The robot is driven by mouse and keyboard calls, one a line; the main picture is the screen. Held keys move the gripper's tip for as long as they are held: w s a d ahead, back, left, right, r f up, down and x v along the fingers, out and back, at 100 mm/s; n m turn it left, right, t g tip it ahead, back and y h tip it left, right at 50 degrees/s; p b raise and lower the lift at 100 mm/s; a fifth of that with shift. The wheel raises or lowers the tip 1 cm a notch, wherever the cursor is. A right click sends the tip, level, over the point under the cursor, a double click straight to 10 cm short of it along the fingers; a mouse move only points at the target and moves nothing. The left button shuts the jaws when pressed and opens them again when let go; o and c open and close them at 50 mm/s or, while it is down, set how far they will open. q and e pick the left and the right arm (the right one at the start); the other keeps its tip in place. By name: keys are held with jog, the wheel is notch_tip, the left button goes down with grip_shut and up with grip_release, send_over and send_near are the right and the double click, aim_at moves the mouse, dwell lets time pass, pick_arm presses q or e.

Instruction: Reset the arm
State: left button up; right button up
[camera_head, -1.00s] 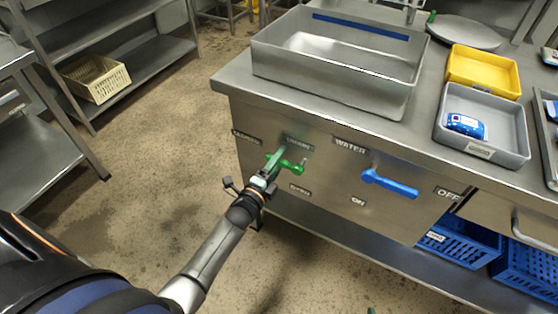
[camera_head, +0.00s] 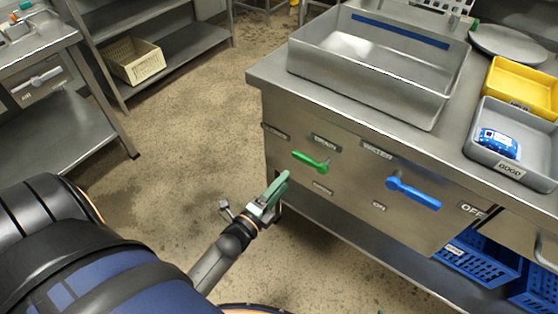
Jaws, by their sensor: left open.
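My left gripper (camera_head: 279,192) is open and empty, in front of the steel counter's front panel. It is below and to the left of the green drain lever (camera_head: 310,160) and apart from it. The green lever lies nearly level, slanting slightly down to the right, under a label that reads DRAIN. The blue water lever (camera_head: 413,193) is on the same panel to the right, slanting down to the right. My right gripper is not in view.
A deep grey basin (camera_head: 380,95) stands on the counter. To its right are a yellow tray (camera_head: 524,86) and a grey tray (camera_head: 513,171) holding a blue pouch (camera_head: 499,143). Blue crates (camera_head: 476,262) sit underneath. The floor left of the counter is clear.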

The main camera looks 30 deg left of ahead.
pick_arm(q)
jog(key=shift+s, duration=0.55)
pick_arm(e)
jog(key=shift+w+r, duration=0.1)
pick_arm(q)
jog(key=s+d+f+n+g+h, duration=0.35)
jog(key=s+d+n+g, duration=0.55)
jog(key=s+d+n, duration=0.55)
jog(key=a+r+n+y+p, duration=0.1)
jog(key=a+r+p, duration=0.4)
jog(key=r+p, duration=0.5)
jog(key=shift+w+r+n+y+p, duration=0.35)
jog(key=shift+n+p, duration=0.2)
jog(key=shift+p, duration=1.9)
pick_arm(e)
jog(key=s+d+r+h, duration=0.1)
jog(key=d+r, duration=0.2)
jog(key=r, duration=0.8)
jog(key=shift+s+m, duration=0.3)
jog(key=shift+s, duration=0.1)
pick_arm(q)
jog(key=shift+a, duration=0.1)
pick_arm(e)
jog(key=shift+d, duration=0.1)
